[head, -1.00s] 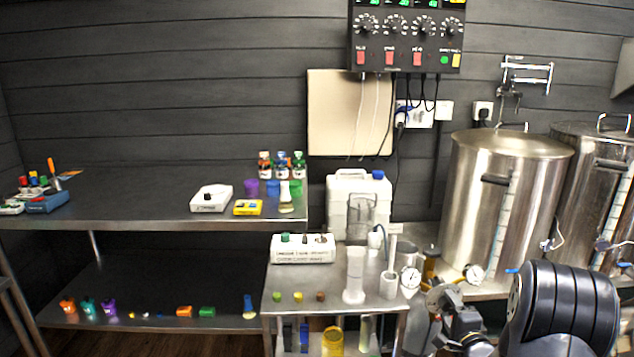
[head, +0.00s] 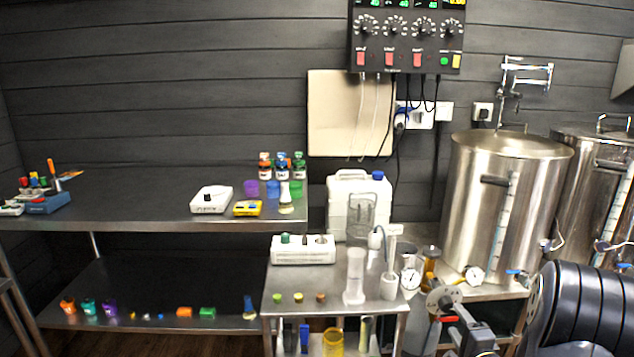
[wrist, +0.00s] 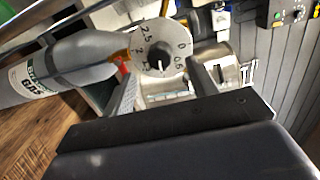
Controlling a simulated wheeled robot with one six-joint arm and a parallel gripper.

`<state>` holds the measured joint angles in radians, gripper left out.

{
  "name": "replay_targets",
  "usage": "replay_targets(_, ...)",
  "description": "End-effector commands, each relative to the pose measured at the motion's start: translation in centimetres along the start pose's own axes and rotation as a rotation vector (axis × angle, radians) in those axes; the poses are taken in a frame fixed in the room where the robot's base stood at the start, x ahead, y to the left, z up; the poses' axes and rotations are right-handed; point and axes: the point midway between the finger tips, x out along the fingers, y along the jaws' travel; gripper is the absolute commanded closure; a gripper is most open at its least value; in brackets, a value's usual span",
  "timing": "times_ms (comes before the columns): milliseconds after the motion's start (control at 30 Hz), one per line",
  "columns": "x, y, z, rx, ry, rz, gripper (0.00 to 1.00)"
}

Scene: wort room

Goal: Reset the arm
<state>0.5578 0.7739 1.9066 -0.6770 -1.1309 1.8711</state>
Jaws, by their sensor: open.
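My arm stands at the lower right of the head view. My gripper (wrist: 163,70) shows in the wrist view with its two fingers apart and nothing between them. Beyond the fingertips is a round grey dial (wrist: 161,58) with numbers around its face, apart from the fingers as far as I can tell. The dial also shows in the head view (head: 441,301), just above my gripper. The dial is by the neck of a grey gas bottle (wrist: 75,58), which lies across the left of the wrist view. In the head view my fingertips are hard to make out.
A small steel table (head: 333,281) with a measuring cylinder (head: 354,276) and caps stands left of my arm. Steel kettles (head: 498,205) stand behind it. A control box (head: 407,37) hangs on the wall.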

Motion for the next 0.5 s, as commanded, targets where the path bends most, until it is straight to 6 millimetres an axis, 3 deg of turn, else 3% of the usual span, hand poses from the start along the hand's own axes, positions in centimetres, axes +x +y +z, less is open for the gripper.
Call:
replay_targets(267,5.5,0.0,0.1,-0.002,-0.003,-0.002,0.45)
replay_targets(500,5.2,0.4,0.1,-0.218,0.016,0.001,0.45)
